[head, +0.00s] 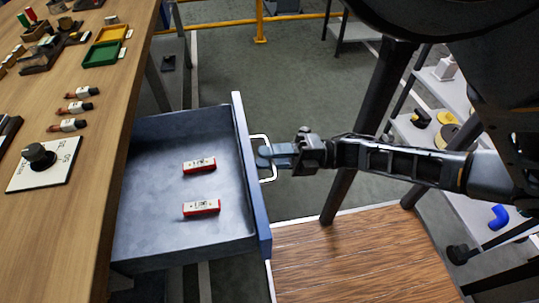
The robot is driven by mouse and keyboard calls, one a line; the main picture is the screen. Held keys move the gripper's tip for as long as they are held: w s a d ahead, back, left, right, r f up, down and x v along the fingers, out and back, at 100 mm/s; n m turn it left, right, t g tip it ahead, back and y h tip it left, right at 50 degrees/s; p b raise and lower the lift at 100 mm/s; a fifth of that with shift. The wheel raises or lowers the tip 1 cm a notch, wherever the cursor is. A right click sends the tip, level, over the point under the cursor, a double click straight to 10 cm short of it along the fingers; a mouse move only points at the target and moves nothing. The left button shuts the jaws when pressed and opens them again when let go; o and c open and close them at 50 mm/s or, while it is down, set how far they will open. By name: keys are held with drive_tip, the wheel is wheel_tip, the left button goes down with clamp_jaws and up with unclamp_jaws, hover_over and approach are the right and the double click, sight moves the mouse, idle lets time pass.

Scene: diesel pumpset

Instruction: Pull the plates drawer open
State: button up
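The drawer (252,190) stands pulled out from under the wooden workbench, and its grey inside shows. Two small red-and-white blocks (200,165) lie apart on its floor. Its blue front panel carries a pale bar handle (268,140) on the outer side. My gripper (268,153) reaches in from the right, level with the handle, and its fingers are at the handle. The fingers overlap in this view, so I cannot tell whether they are closed on the bar.
The workbench top (115,120) at left holds a dial plate (42,160), several small bottles, and a green tray (101,53). A wooden platform (350,255) lies below right of the drawer. Grey shelves (470,185) stand at right. A yellow rail (260,22) runs at the back.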

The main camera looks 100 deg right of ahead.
drive_tip(key=shift+s, duration=0.1)
drive_tip(key=s+f+b, duration=0.1)
drive_tip(key=s, duration=0.6)
drive_tip(key=shift+s+f, duration=0.2)
drive_tip(key=shift+s, duration=0.05)
drive_tip(key=shift+d, duration=0.1)
idle(0.3)
